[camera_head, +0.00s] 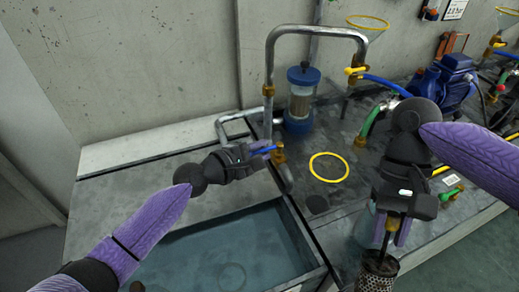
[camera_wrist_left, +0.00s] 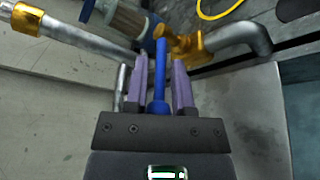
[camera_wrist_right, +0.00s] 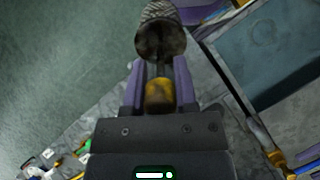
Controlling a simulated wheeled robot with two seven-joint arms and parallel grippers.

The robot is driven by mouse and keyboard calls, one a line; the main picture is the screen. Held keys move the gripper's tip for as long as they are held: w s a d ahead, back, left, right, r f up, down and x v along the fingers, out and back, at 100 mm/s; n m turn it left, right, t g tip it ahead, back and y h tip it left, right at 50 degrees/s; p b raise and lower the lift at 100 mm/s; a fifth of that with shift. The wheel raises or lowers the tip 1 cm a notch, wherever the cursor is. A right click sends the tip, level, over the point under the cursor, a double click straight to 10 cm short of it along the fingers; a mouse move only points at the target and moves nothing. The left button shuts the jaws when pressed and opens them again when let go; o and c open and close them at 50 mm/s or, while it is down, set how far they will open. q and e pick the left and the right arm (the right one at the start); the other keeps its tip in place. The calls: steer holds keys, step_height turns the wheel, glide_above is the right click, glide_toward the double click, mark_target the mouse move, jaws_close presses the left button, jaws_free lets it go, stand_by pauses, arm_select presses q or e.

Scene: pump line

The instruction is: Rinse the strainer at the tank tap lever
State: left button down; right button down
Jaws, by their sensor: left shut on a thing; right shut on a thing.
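The tank tap (camera_head: 279,152) is a brass valve on the grey pipe at the tank's back right corner. Its blue lever (camera_wrist_left: 160,72) lies between my left gripper's fingers in the left wrist view. My left gripper (camera_head: 258,151) is shut on that lever. My right gripper (camera_head: 391,228) is shut on the strainer's brass handle (camera_wrist_right: 160,95). The strainer (camera_head: 378,270) is a dark mesh cup with brownish patches, also seen in the right wrist view (camera_wrist_right: 160,38). It hangs below the gripper, right of the tank and apart from the tap. The tank (camera_head: 215,252) holds water.
A yellow ring (camera_head: 329,167) lies on the bench. A blue-capped filter housing (camera_head: 300,96) stands behind the tap. A blue pump (camera_head: 447,82), hoses and a green-handled valve (camera_head: 451,192) occupy the right side. The pale slab (camera_head: 125,195) left of the tank is clear.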

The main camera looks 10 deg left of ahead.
arm_select(q)
steer(key=n+y+p, duration=0.1)
steer(key=p, duration=0.1)
steer(key=t+y+p, duration=0.1)
steer(key=p, duration=0.1)
steer(key=s+n+y+p, duration=0.1)
steer(key=p, duration=0.1)
steer(key=shift+d+r+n+t+p, duration=0.3)
steer(key=shift+d+r+t+p, duration=0.05)
steer(key=shift+d+r+t, duration=0.05)
arm_select(e)
step_height(320, 180, up, 8)
steer(key=shift+s+r, duration=0.1)
arm_select(q)
steer(key=shift+d+f+n+y+p, duration=0.1)
steer(key=shift+f+n+y+p, duration=0.2)
steer(key=shift+n+y+p, duration=0.15)
arm_select(e)
steer(key=shift+r, duration=0.4)
arm_select(q)
steer(key=shift+f, duration=0.15)
arm_select(e)
steer(key=shift+f, duration=0.1)
arm_select(q)
steer(key=c, duration=0.7)
jaws_free()
